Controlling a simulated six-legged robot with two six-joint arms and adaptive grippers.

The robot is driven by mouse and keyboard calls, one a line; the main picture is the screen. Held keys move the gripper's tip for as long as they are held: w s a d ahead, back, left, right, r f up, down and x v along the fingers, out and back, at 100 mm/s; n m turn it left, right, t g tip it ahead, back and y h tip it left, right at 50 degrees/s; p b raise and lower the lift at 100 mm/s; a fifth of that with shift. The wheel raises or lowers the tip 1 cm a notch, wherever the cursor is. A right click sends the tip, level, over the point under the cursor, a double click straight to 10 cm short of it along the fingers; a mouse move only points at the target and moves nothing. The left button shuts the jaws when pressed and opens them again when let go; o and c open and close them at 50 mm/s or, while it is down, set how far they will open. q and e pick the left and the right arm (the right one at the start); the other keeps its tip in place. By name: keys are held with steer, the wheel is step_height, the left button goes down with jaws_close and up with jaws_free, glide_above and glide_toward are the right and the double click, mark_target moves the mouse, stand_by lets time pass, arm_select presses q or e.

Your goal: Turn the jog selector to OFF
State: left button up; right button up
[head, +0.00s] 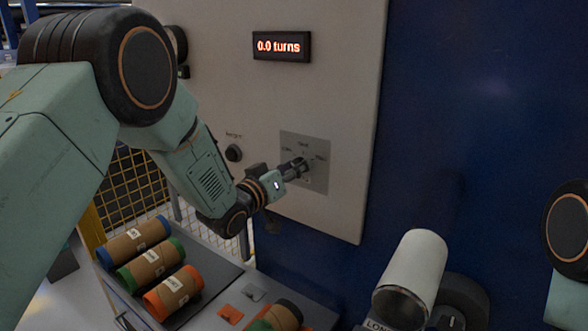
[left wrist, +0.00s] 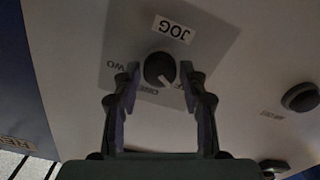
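The jog selector is a round dark knob (left wrist: 158,66) on a grey plate (head: 318,182) on the pale cabinet front. The left wrist view shows it upside down, with a JOG label, TWO at the left, ONE below and a partly hidden label at the lower right. A pale pointer mark on the knob points down and slightly right, nearest ONE or between it and the hidden label. My left gripper (left wrist: 160,74) is open, with one finger on each side of the knob and a visible gap at each. In the head view the left gripper (head: 299,166) covers the knob. My right gripper is out of view.
A lit display (head: 281,46) reading 0.0 turns is above. A black button (head: 233,153) sits left of the plate. Below, several banded rolls lie on a tray and bench, including an orange-ended one (head: 174,292). A white cylinder (head: 414,268) stands out at the lower right.

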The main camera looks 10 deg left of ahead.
arm_select(q)
steer(key=shift+o, duration=1.1)
steer(key=shift+s, duration=0.1)
steer(key=shift+f, duration=0.1)
steer(key=v, duration=1.2)
steer(key=shift+f, duration=0.15)
